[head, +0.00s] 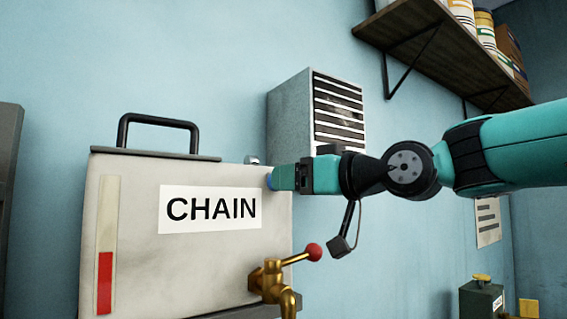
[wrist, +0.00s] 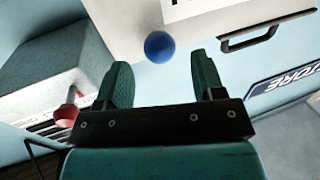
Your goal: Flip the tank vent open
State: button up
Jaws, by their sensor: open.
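The pale tank (head: 130,260) labelled CHAIN fills the lower left of the head view. A small metal fitting (head: 252,159) sits on its top right edge; I cannot tell whether it is the vent. A blue ball knob (head: 269,181) shows at the tank's upper right, at the tip of my gripper (head: 277,179). In the wrist view the blue knob (wrist: 158,46) lies just ahead of the gap between my fingertips (wrist: 163,70). My gripper is open and empty. The vent's position is not clear.
The tank has a black handle (head: 160,134) on top and a brass tap (head: 268,281) with a red knob (head: 313,252) below my gripper. A grey louvred box (head: 300,105) is on the wall behind. A shelf (head: 440,55) with cans is at upper right.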

jog(key=shift+p+x, duration=0.5)
jog(key=shift+x, duration=1)
jog(key=shift+c, duration=0.3)
grip_shut()
jog(key=shift+w+f+b, duration=0.1)
jog(key=shift+f+b, duration=0.45)
jog(key=shift+b, duration=0.7)
jog(key=shift+w+a+f+t+y+b, duration=0.1)
jog(key=shift+f+t+y+b, duration=0.2)
jog(key=shift+b, duration=0.75)
jog(key=shift+r, duration=0.35)
jog(key=shift+o, duration=0.3)
grip_release()
